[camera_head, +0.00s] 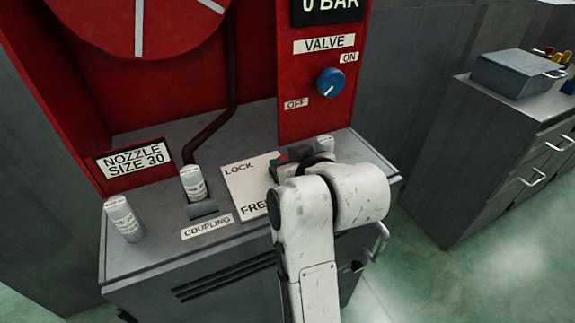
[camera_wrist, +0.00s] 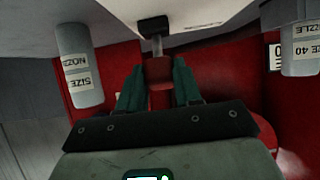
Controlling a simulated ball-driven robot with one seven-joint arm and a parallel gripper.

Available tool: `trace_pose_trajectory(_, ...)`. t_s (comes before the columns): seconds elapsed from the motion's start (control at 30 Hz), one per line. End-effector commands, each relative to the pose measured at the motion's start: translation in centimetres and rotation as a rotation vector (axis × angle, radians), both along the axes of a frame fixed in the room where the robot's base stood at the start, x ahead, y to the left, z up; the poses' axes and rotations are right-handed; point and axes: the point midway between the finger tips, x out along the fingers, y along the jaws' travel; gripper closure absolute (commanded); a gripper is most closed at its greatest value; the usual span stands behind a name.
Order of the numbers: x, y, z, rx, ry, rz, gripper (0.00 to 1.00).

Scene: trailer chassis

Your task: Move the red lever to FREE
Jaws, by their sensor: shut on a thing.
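My gripper (camera_wrist: 158,75) is closed around the red lever (camera_wrist: 160,71), with a green finger on each side of its red grip in the wrist view.
White nozzle cylinders (camera_head: 123,219) stand on the grey cabinet top; another stands by the COUPLING label (camera_head: 207,226), and one (camera_head: 325,144) behind my wrist. A blue valve knob (camera_head: 330,82) is on the red panel. A drawer cabinet (camera_head: 500,150) stands at right.

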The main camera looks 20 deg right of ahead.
Motion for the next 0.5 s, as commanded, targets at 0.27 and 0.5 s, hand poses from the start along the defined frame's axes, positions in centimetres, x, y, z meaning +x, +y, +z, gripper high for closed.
trace_pose_trajectory(0.27,-0.01,0.02,-0.64,-0.002,0.018,0.003,0.63)
trace_pose_trajectory(0.5,0.0,0.01,-0.45,-0.001,0.012,0.002,0.4)
